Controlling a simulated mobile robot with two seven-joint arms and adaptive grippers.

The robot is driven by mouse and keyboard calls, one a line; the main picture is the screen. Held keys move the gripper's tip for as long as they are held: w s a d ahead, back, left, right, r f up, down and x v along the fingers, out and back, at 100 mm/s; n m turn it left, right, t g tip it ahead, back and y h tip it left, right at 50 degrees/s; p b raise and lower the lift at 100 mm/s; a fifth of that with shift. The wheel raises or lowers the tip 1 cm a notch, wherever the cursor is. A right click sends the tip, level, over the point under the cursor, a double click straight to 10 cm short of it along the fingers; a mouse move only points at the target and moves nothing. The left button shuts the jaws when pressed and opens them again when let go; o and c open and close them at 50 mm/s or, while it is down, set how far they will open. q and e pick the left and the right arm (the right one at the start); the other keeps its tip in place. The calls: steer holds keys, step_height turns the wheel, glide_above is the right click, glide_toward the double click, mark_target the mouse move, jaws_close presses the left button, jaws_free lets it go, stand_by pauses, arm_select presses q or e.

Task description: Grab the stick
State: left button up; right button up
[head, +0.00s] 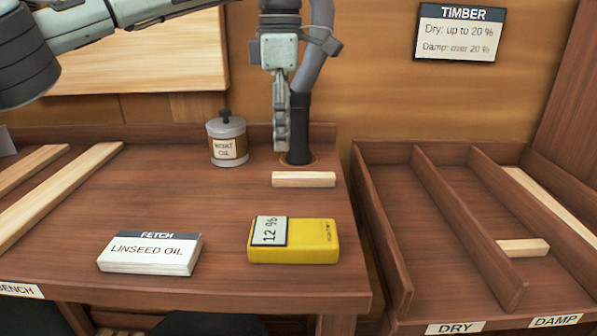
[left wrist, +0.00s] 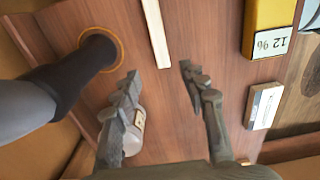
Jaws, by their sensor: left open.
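A short pale wooden stick (head: 304,179) lies flat on the brown bench (head: 200,205), near its right end. It also shows in the left wrist view (left wrist: 156,30), just beyond the fingertips and roughly in line with the gap between them. My left gripper (head: 281,143) hangs fingers down, behind and slightly left of the stick. In the left wrist view its two fingers (left wrist: 160,70) are apart with nothing between them. A yellow moisture meter (head: 318,242) in front of the stick reads 12 %. My right gripper is not in view.
A dark hose (head: 298,128) rises from the bench close beside my left gripper. An oil tin (head: 228,140) stands to the left. A linseed oil card (head: 150,254) lies in front. At right, a rack (head: 385,240) has DRY and DAMP bays; a short stick (head: 522,247) lies in the DAMP bay.

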mark_target(286, 174)
arm_select(q)
steer(key=f, duration=0.7)
steer(key=shift+s+d+f, duration=0.15)
steer(key=shift+d+f, duration=0.1)
jaws_close()
